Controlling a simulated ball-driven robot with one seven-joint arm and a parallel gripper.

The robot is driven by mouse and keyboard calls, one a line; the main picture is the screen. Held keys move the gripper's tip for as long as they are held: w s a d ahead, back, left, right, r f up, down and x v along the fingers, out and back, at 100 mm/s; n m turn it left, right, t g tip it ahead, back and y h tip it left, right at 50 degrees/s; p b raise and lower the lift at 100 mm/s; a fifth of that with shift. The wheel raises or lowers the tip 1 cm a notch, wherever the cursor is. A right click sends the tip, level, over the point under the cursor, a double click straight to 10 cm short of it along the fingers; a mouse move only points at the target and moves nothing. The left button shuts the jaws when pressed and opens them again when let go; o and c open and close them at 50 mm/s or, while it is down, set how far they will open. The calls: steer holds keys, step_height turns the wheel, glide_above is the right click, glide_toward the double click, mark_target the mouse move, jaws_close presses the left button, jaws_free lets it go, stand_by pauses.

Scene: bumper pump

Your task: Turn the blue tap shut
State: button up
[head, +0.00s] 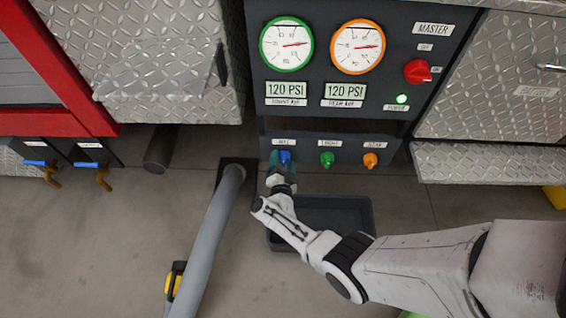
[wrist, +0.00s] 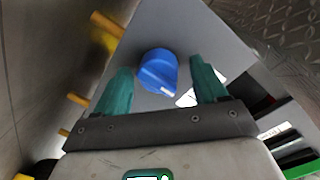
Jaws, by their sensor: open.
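The blue tap (head: 286,158) is a small knob at the left of a row of three on the lower panel in the head view. In the wrist view, the blue tap (wrist: 158,71) sits between and just beyond my gripper's two green fingers, with a pale mark on its lower edge. My gripper (wrist: 162,88) is open, with a finger on either side of the tap and visible gaps. In the head view, my gripper (head: 279,166) is at the blue tap and partly covers it. Contact with the panel face cannot be told.
A green tap (head: 327,159) and an orange tap (head: 370,160) are to the right on the same panel (head: 348,150). Two gauges and a red master knob (head: 417,71) are above. A black tray (head: 345,212) lies on the floor below. A grey hose (head: 207,240) runs at the left.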

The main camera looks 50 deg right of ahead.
steer(key=shift+s+a, duration=0.1)
steer(key=shift+a, duration=0.05)
steer(key=f+p+v, duration=0.1)
steer(key=p+v, duration=0.3)
steer(key=v, duration=0.6)
steer(key=shift+s+a+r, duration=0.2)
steer(key=shift+r, duration=0.25)
